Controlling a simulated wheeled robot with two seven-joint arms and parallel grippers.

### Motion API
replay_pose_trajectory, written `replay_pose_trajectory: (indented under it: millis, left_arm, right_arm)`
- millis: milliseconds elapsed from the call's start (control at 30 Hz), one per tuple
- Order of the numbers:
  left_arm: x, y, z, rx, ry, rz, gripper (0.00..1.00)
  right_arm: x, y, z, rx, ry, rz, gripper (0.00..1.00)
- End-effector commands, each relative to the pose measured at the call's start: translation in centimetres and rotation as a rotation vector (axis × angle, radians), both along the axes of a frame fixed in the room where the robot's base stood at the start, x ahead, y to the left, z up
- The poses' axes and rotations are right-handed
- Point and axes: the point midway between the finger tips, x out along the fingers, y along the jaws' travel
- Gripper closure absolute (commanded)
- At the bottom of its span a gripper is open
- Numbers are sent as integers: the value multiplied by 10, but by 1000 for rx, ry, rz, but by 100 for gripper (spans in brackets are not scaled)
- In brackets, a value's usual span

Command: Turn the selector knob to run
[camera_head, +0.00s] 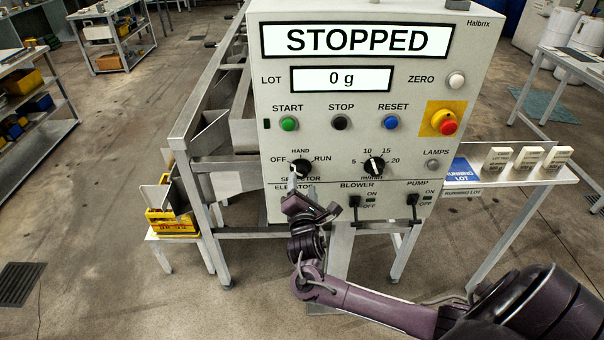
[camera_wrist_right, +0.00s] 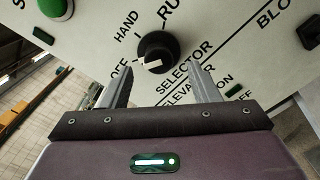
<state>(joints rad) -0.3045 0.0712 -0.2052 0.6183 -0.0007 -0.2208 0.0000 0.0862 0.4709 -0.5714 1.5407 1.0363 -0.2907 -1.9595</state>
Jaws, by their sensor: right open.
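The selector knob (camera_head: 301,168) is a black round knob on the front of the grey control panel (camera_head: 350,90), with OFF, HAND and RUN marked around it. In the right wrist view the knob (camera_wrist_right: 157,50) shows a white mark on the side toward OFF. My right gripper (camera_head: 303,192) is just below the knob in the head view, partly covering the SELECTOR label. In the right wrist view my right gripper (camera_wrist_right: 155,82) has its fingers spread, with nothing between the tips. The knob appears beyond the tips, roughly centred between them. My left gripper is not in view.
The display (camera_head: 357,40) reads STOPPED. A green start button (camera_head: 289,124), a speed knob (camera_head: 374,166) and the blower (camera_head: 355,203) and pump (camera_head: 413,202) switches are nearby. A red emergency button (camera_head: 444,123) sits to the right. A side table (camera_head: 500,180) holds white blocks.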

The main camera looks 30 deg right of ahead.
Motion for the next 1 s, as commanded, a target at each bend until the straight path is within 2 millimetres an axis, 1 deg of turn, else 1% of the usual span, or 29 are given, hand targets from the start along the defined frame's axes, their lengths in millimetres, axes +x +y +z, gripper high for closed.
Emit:
replay_pose_trajectory:
  millis: [33, 100, 233, 400, 600, 633, 900, 967, 1000]
  left_arm:
    - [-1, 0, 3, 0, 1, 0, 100]
    - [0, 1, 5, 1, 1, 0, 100]
    - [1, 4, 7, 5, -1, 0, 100]
    - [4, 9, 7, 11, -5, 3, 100]
    - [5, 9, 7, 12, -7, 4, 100]
    - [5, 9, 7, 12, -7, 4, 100]
    - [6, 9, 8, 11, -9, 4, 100]
    - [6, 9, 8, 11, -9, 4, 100]
    - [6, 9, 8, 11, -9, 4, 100]
  right_arm:
    - [8, -5, 3, -1, -2, -2, 45]
    - [17, -10, 2, 0, 0, -1, 45]
    - [30, -18, 1, 1, -1, 0, 45]
    - [37, -22, -1, 4, 0, 2, 45]
    - [37, -22, -1, 4, 0, 2, 45]
    - [37, -22, -1, 4, 1, 1, 46]
    - [37, -22, -1, 4, 1, 1, 81]
    - [37, -22, -1, 4, 1, 1, 89]
    - [37, -22, -1, 4, 1, 1, 89]
